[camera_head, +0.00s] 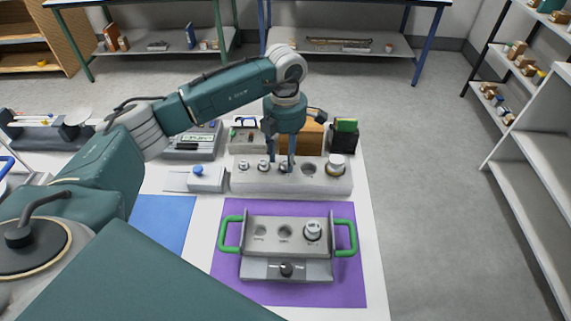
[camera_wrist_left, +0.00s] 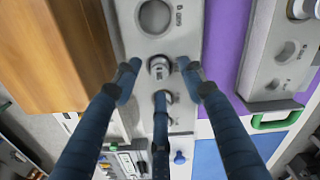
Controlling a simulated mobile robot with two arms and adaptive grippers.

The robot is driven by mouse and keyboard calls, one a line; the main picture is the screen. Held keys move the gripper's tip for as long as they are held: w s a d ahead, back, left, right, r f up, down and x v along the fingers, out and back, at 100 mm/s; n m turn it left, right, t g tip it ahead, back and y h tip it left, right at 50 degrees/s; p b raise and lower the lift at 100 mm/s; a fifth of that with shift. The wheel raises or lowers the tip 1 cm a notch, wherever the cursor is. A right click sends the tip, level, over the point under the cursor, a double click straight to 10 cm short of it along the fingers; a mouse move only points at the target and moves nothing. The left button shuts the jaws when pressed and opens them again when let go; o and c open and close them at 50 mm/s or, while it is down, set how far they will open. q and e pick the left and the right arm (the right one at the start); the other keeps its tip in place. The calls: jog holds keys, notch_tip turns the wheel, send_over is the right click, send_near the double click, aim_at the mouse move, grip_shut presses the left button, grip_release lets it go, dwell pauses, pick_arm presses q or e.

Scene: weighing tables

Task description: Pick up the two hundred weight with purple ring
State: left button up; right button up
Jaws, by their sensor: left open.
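A grey weight rack (camera_head: 240,184) stands behind the purple mat and holds several metal weights in a row. My left gripper (camera_head: 281,165) points down over the middle of the rack. Its open fingers stand around a small metal weight (camera_wrist_left: 158,68) in the left wrist view, without visibly closing on it. I cannot make out a purple ring on this weight. A smaller weight (camera_wrist_left: 166,97) sits beside it in the rack. An empty socket (camera_head: 310,168) lies to its right in the head view, then a large weight with a yellowish ring (camera_head: 337,164). My right gripper is not in view.
A grey tray with green handles (camera_head: 231,232) stands on the purple mat (camera_head: 345,292) and holds one weight (camera_head: 312,230). A wooden box (camera_head: 311,136) and a black holder (camera_head: 344,142) stand close behind the rack. A scale (camera_head: 192,145) is at the left.

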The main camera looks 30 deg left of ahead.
pick_arm(q)
jog(key=shift+f, duration=1.05)
grip_shut()
jog(key=shift+r, duration=0.1)
